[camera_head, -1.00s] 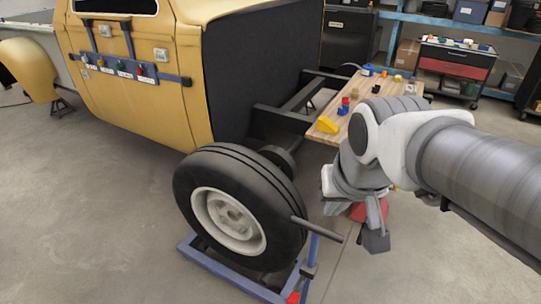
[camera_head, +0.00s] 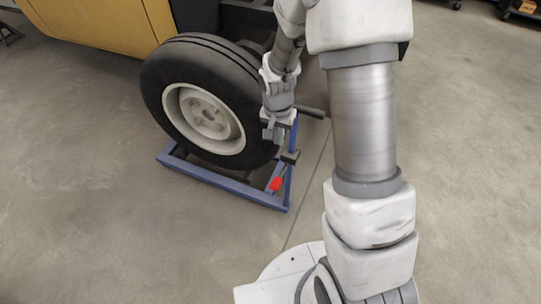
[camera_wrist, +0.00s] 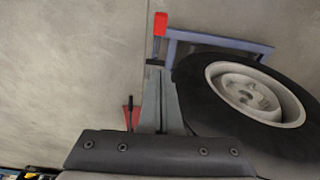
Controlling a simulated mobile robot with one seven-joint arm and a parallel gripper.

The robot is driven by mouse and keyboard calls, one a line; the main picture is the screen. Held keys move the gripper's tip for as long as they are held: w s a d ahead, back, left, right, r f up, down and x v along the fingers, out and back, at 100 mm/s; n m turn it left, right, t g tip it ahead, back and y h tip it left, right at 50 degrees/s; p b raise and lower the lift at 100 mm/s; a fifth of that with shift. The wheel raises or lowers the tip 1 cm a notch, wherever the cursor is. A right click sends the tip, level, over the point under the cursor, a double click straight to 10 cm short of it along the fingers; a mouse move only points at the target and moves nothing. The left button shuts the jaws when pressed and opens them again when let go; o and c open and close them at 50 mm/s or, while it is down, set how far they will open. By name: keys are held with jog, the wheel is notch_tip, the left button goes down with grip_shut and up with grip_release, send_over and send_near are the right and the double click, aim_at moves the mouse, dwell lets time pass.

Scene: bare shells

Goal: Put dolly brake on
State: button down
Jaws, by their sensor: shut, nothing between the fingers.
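A blue wheel dolly (camera_head: 222,183) stands on the floor around the black tyre (camera_head: 165,100) with its pale rim. A short lever with a red end (camera_head: 276,184), seemingly the brake, sits at the dolly's near right corner. In the wrist view, the red end (camera_wrist: 160,24) lies beyond my fingertips at the corner of the blue dolly frame (camera_wrist: 225,42). My gripper (camera_head: 273,140) is shut and empty beside the tyre, above the red end in the head view. In the wrist view my gripper (camera_wrist: 158,72) points toward the red end; contact cannot be told.
A dark handle bar (camera_head: 308,112) sticks out right of the dolly. The yellow car body (camera_head: 100,25) is behind the wheel. A red item (camera_wrist: 131,117) lies left of my fingers in the wrist view. The floor left and in front is clear.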

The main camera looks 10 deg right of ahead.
send_over(275, 183)
jog(key=w, duration=0.1)
notch_tip(275, 183, down, 5)
jog(key=f+b, duration=0.1)
jog(key=f, duration=0.2)
jog(key=d+f+b, duration=0.1)
jog(key=f, duration=0.3)
jog(key=w+f+b, duration=0.1)
jog(key=f, duration=0.2)
jog(key=shift+w+d+f+b, duration=0.15)
jog(key=shift+d+b, duration=0.1)
jog(key=shift+b, duration=0.15)
jog(key=shift+s+a+f+b, duration=0.15)
jog(key=shift+s+f+b, duration=0.1)
jog(key=shift+f, duration=0.3)
jog(key=shift+s+a+f+b, duration=0.15)
jog(key=shift+s+f, duration=0.05)
jog(key=shift+f, duration=0.3)
jog(key=shift+s+a+f, duration=0.15)
jog(key=shift+s+f, duration=0.05)
jog(key=shift+f, duration=0.3)
jog(key=shift+s+a+f+b, duration=0.2)
jog(key=shift+s+f+b, duration=0.1)
jog(key=shift+f+b, duration=0.4)
jog(key=shift+s+a+f+b, duration=0.15)
jog(key=shift+s+f+b, duration=0.1)
jog(key=shift+f+b, duration=0.4)
